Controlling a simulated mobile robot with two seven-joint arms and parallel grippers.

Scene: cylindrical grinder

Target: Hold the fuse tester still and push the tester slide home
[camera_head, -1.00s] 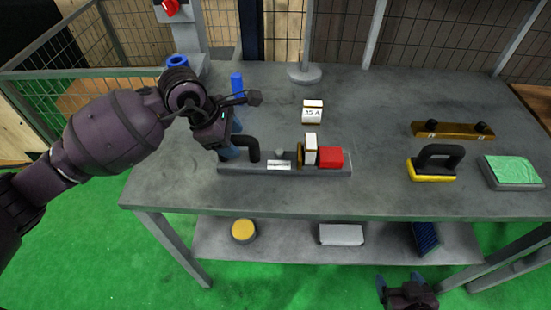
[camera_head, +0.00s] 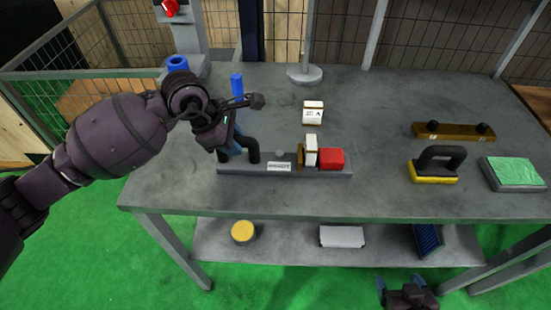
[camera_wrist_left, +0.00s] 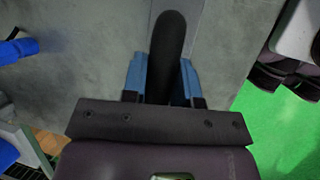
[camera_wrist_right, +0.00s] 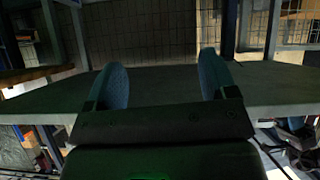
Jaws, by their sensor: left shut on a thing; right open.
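The fuse tester (camera_head: 230,169) is a long grey base lying on the bench, with a small label in its middle. A black arched handle (camera_head: 253,152) stands at its left end. A red block, the tester slide as far as I can tell (camera_head: 331,158), sits at its right end beside a white upright block (camera_head: 311,151) and a thin brass plate (camera_head: 300,156). My left gripper (camera_head: 234,156) is shut on the black handle, which shows between its blue fingers in the left wrist view (camera_wrist_left: 166,60). My right gripper (camera_head: 405,284) is open and empty, low in front of the bench.
A white fuse block (camera_head: 313,112) stands behind the tester. To the right are a yellow-based black-handled tool (camera_head: 433,166), a brown bar with black knobs (camera_head: 453,133) and a green-topped pad (camera_head: 513,171). A blue cylinder (camera_head: 237,85) stands behind my left gripper. The bench front edge lies between my right gripper and the tester.

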